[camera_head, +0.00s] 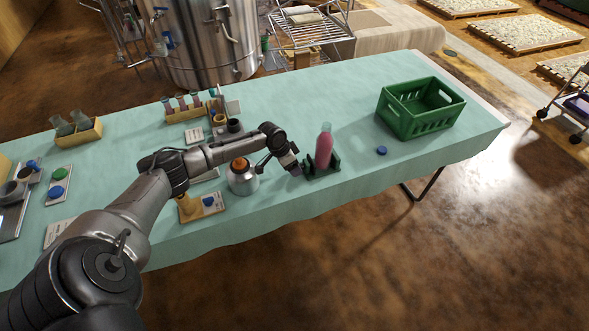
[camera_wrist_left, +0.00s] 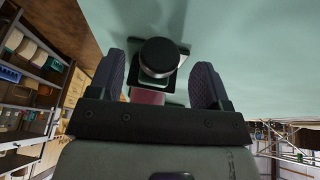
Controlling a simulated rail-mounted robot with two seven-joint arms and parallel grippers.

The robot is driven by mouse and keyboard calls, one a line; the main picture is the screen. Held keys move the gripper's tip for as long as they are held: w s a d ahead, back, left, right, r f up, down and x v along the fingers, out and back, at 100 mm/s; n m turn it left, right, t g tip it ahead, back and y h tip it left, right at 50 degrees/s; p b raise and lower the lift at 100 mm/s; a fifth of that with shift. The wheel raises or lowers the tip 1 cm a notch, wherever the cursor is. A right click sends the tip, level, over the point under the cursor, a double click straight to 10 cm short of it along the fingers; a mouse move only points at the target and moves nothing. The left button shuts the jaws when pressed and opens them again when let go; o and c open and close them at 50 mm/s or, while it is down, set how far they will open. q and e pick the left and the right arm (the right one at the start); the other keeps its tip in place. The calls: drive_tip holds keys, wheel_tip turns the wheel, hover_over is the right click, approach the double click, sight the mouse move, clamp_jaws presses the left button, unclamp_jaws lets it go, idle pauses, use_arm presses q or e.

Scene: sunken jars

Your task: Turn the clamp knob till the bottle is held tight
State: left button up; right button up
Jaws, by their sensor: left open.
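The bottle (camera_head: 323,148), with pink contents and a clear neck, stands upright in a dark green clamp (camera_head: 334,168) near the table's front edge. My left gripper (camera_head: 296,170) is at the clamp's left side in the head view. In the left wrist view the round black clamp knob (camera_wrist_left: 158,56) lies between the two open fingers of my left gripper (camera_wrist_left: 158,84), with a gap on each side. A strip of pink (camera_wrist_left: 147,96) shows below the knob there. How tightly the clamp grips the bottle cannot be seen. My right gripper is not in view.
A blue cap (camera_head: 381,150) lies right of the clamp, and a green crate (camera_head: 419,122) stands at the back right. A silver jar with an orange top (camera_head: 242,180) stands close under my left arm. Racks of small bottles (camera_head: 188,112) stand farther back.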

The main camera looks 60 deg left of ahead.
use_arm(q)
drive_tip(key=shift+x, duration=1.1)
drive_tip(key=shift+c, duration=0.4)
drive_tip(key=c, duration=0.8)
drive_tip(key=shift+r+p, duration=0.2)
drive_tip(key=shift+p, duration=0.35)
drive_tip(key=shift+c, duration=0.2)
drive_tip(key=y+p, duration=0.1)
drive_tip(key=p, duration=0.1)
drive_tip(key=y+p, duration=0.1)
drive_tip(key=p, duration=0.1)
drive_tip(key=t+y+p, duration=0.1)
drive_tip(key=p, duration=0.1)
drive_tip(key=shift+d+r+m+y, duration=0.1)
drive_tip(key=shift+d+m+y, duration=0.2)
drive_tip(key=shift+m, duration=0.1)
drive_tip(key=shift+y+p, duration=0.6)
drive_tip(key=shift+p, duration=0.15)
drive_tip(key=shift+d+f+m+t+y+p, duration=0.1)
drive_tip(key=shift+f+m+t+y+p, duration=0.25)
drive_tip(key=shift+y+p, duration=0.35)
